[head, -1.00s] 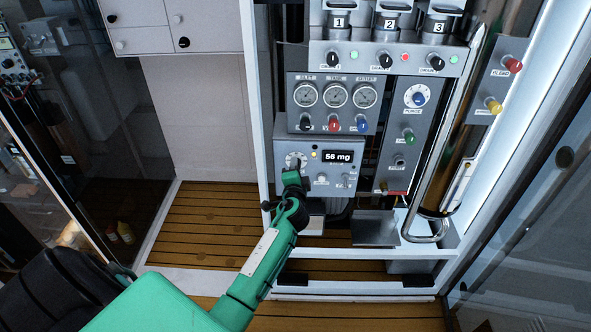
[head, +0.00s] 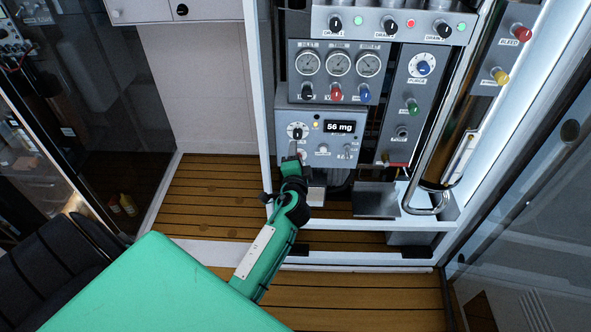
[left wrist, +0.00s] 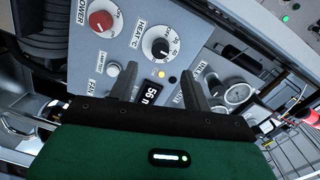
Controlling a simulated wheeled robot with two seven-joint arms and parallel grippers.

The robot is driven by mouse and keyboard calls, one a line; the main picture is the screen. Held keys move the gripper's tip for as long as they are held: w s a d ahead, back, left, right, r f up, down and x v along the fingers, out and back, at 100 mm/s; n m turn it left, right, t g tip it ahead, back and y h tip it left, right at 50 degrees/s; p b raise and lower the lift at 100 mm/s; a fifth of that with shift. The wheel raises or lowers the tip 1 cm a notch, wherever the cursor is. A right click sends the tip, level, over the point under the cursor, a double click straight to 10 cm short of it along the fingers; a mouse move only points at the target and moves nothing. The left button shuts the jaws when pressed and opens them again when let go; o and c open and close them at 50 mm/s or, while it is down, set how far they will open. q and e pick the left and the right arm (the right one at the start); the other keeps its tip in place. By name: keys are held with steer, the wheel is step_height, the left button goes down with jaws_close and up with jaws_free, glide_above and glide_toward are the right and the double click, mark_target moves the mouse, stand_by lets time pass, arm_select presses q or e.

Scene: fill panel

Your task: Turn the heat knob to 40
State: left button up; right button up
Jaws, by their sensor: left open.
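The heat knob (head: 298,131) is a black knob on a white dial at the upper left of the grey control box. In the left wrist view the heat knob (left wrist: 160,46) stands beyond my open fingers, under the HEAT °C label. I cannot read its exact setting. My left gripper (head: 294,149) is just below and in front of the knob, green with dark fingers. In the left wrist view, the left gripper's (left wrist: 160,90) fingers are apart with nothing between them, clear of the knob. My right gripper is not in view.
A red POWER knob (left wrist: 102,20) is close by. Three gauges (head: 338,63) and coloured knobs sit above. A grey tray (head: 375,199) projects at lower right, and a white frame post (head: 258,100) stands left.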

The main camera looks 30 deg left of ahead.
arm_select(q)
steer(key=v, duration=0.5)
steer(key=shift+s+d, duration=0.2)
steer(key=shift+s, duration=0.1)
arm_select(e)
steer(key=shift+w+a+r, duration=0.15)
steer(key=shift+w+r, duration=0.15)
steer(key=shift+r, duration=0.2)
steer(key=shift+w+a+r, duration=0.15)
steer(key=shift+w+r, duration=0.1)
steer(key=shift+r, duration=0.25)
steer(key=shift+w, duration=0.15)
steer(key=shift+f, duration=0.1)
